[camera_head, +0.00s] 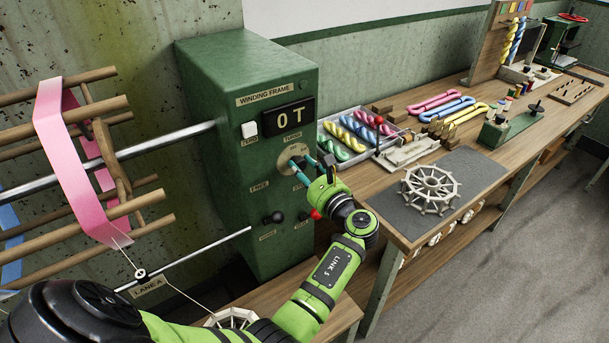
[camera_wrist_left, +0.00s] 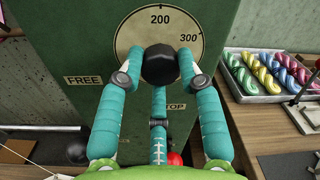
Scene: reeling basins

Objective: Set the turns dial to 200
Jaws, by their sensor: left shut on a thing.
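The turns dial is a round tan plate (camera_head: 290,157) on the front of the green winding frame (camera_head: 222,115). In the left wrist view the plate (camera_wrist_left: 134,32) shows 200 at its top and 300 to the upper right. My left gripper (camera_head: 300,163) is shut on the black dial knob (camera_wrist_left: 160,65), its teal fingers around it in the left wrist view (camera_wrist_left: 160,78). The knob hides the middle of the dial, and I cannot tell which number it points to. The counter (camera_head: 289,117) reads "0 T". My right gripper is not in view.
A white zero button (camera_head: 249,130) sits left of the dial. A black knob (camera_head: 273,218) and red button (camera_head: 316,214) sit below it. A pink-banded wooden reel (camera_head: 66,160) stands left. A tray of skeins (camera_head: 345,138) lies on the bench at right.

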